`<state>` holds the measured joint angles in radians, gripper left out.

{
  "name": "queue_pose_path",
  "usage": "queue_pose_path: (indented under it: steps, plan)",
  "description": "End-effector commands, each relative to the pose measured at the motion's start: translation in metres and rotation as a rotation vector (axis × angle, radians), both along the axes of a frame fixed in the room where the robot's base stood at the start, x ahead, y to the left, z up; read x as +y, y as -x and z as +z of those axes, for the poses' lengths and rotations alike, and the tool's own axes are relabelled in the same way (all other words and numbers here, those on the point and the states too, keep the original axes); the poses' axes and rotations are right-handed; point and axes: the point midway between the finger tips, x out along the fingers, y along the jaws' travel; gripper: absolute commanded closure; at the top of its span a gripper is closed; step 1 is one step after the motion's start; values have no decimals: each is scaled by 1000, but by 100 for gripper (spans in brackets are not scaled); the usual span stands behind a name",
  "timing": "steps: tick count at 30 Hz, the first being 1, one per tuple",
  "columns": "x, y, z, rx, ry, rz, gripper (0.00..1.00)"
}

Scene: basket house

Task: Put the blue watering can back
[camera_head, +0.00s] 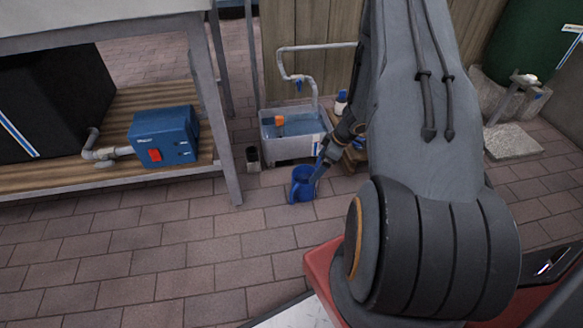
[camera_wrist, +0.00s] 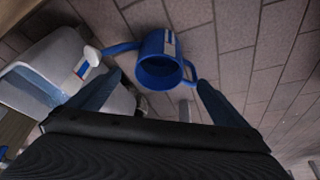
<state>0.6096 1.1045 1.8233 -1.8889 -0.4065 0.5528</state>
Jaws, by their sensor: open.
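The blue watering can (camera_head: 302,187) stands on the paved floor just in front of the water tank. In the wrist view, the can (camera_wrist: 158,72) shows its dark open top, a pale label, a handle at the right and a spout with a white tip at the left. My gripper (camera_head: 323,160) is open, close above and beside the can in the head view. In the wrist view, the fingers of my gripper (camera_wrist: 159,78) are spread, with the can beyond and between their tips. The right fingertip is close to the handle; I cannot tell whether it touches.
A water tank (camera_head: 292,148) with an orange float and a pipe stands behind the can. A dark cup (camera_head: 253,158) is left of it. A blue pump box (camera_head: 165,136) sits on a wooden shelf. A green barrel (camera_head: 530,40) is at the right. The front-left paving is clear.

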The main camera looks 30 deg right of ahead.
Motion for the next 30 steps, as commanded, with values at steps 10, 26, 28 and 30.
queue_pose_path:
  steps: [10, 26, 28, 30]
  plan:
    - [12, -29, 32, -32, 57, -17, 2]
    - [194, -80, 273, -151, 325, -233, 2]
    - [224, -61, 298, -137, 325, -261, 2]
    - [253, -36, 319, -117, 318, -283, 2]
